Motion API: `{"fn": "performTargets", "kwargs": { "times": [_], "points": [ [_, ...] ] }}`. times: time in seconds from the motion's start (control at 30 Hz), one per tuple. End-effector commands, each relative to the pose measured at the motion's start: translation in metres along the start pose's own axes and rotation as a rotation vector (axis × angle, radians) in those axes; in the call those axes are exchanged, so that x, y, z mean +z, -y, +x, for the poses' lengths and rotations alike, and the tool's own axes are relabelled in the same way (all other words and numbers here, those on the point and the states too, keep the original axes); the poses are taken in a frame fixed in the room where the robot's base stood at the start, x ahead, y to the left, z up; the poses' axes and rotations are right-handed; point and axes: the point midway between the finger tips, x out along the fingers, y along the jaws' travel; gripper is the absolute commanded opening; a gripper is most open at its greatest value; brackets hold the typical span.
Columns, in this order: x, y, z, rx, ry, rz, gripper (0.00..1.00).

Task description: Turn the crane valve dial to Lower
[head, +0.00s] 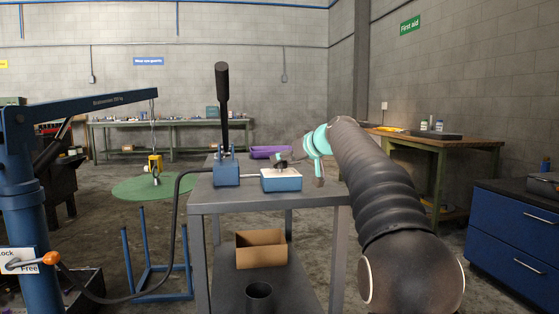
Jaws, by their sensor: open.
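The crane valve dial (281,166) is a small dark knob on top of a blue and white valve box (282,181). The box stands on the grey cart's top (240,194), near its middle. A small teal piece shows just above the knob; I cannot tell what it belongs to. The dial's pointer and its markings are too small to read. My gripper (319,183) is at the end of my dark arm, right of the valve box and apart from it. It points down over the cart's right side. Its fingers are small and partly hidden by the teal wrist.
A blue hand pump (227,172) with a tall black lever stands left of the box, with a black hose. A purple tray (271,152) lies behind. A cardboard box (261,252) sits below.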

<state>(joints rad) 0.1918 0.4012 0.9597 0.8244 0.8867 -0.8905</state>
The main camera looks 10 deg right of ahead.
Motion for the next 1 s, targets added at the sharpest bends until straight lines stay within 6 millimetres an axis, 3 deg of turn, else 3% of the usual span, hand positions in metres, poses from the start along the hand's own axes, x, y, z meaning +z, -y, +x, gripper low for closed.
{"fn": "performTargets", "kwargs": {
  "times": [0.2, 0.6, 0.63, 0.87, 1.0],
  "points": [
    [-0.001, 0.000, 0.026, 0.000, 0.000, 0.001, 0.68],
    [0.000, 0.000, 0.033, 0.001, 0.000, 0.001, 0.68],
    [0.000, 0.000, 0.033, 0.001, 0.000, 0.001, 0.66],
    [0.000, 0.000, 0.033, 0.001, 0.000, 0.000, 0.08],
    [0.000, 0.000, 0.033, 0.002, -0.001, 0.001, 0.07]
  ]
}}
